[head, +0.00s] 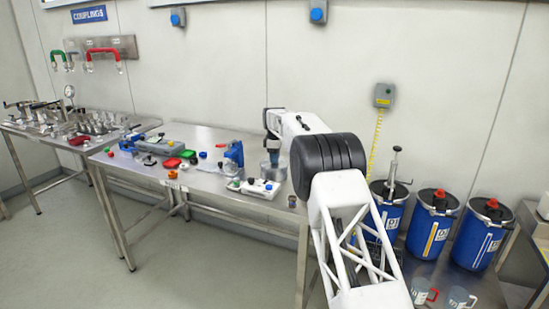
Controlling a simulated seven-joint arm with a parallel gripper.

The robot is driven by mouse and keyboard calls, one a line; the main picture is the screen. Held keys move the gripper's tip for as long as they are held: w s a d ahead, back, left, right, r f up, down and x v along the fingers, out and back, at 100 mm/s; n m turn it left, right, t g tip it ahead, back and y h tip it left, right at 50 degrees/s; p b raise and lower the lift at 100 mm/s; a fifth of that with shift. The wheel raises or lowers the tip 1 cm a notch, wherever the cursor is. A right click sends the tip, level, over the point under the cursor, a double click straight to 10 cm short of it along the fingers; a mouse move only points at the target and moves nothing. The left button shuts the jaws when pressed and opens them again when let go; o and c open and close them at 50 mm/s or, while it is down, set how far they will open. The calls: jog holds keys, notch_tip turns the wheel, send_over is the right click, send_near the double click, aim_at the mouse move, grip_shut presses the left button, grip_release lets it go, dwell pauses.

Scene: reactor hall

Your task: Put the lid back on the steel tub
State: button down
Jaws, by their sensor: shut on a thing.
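A steel tub (272,171) appears to stand near the back right of the steel worktable, just left of my arm. My gripper (273,156) points down directly above it, close to its top. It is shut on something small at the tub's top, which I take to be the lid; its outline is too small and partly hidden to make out. I cannot tell whether the lid touches the rim or hangs just above it.
A blue clamp stand (233,156) stands left of the tub. A white block with knobs (260,188) lies in front. Blue drums (432,222) stand at right. The table's front left strip is fairly clear.

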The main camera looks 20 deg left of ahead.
dwell(0.9)
jog(key=c, duration=0.9)
grip_release()
jog(key=shift+o, duration=0.6)
jog(key=o, duration=0.4)
jog(key=shift+r, duration=0.15)
jog(key=shift+r, duration=3.35)
